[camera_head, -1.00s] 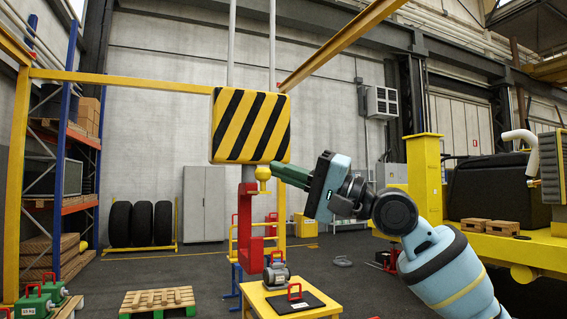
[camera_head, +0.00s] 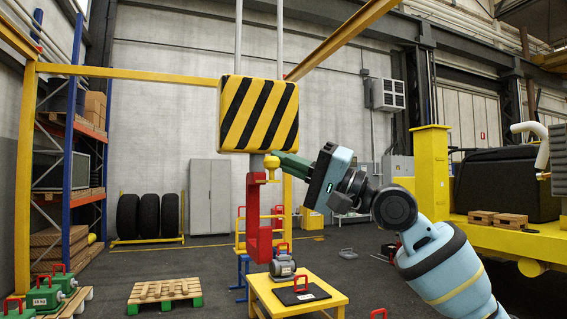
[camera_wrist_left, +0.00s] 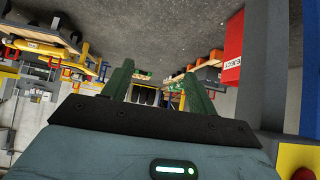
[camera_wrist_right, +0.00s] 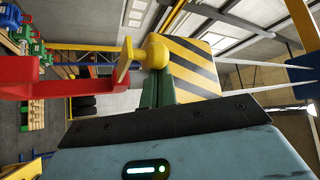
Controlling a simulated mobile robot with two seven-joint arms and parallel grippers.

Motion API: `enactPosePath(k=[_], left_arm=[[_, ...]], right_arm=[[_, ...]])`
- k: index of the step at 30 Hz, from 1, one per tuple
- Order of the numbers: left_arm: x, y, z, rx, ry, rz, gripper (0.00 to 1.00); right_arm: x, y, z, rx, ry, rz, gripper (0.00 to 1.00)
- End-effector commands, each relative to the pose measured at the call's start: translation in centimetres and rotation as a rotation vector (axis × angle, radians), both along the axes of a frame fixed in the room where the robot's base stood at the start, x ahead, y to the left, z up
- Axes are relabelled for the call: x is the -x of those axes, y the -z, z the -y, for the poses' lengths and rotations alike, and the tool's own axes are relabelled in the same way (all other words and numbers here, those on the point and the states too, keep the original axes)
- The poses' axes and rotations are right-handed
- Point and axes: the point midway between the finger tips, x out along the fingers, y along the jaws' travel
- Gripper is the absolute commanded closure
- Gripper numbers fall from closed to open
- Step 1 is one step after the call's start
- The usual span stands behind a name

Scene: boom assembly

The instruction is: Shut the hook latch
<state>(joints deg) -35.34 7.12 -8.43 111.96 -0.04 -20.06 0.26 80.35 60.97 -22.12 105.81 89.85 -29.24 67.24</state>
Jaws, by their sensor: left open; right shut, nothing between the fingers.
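The red hook (camera_head: 258,222) hangs below a yellow-and-black striped block (camera_head: 258,113). The yellow latch (camera_head: 273,171), with a rounded knob, stands at the right of the hook's upper part. In the right wrist view, the latch's knob (camera_wrist_right: 155,50) and flat yellow plate (camera_wrist_right: 124,62) are beside the red hook (camera_wrist_right: 55,90). My right gripper (camera_head: 276,160) is shut and empty, with its green fingertips at the knob. It also shows in the right wrist view (camera_wrist_right: 158,76); contact is hard to tell. My left gripper (camera_wrist_left: 157,75) is open and empty, away from the hook.
A yellow table (camera_head: 328,303) with a grey motor (camera_head: 283,266) and a black plate stands below the hook. A pallet (camera_head: 164,291) lies on the floor at left. Shelving stands far left, a yellow vehicle (camera_head: 520,240) at right.

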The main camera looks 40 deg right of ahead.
Motion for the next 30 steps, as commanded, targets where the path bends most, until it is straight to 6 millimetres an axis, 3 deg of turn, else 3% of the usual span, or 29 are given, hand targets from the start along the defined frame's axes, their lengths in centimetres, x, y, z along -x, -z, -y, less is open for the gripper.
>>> enactPosePath(k=[19,30], left_arm=[[1.3,1.4,0.4,0.01,-0.002,-0.037,0.42],[3.3,3.9,0.6,0.014,-0.004,-0.095,0.42]], right_arm=[[0.2,0.5,-0.1,0.032,-0.003,0.143,1.0],[0.4,1.5,-0.3,0.059,-0.005,0.258,1.0]])
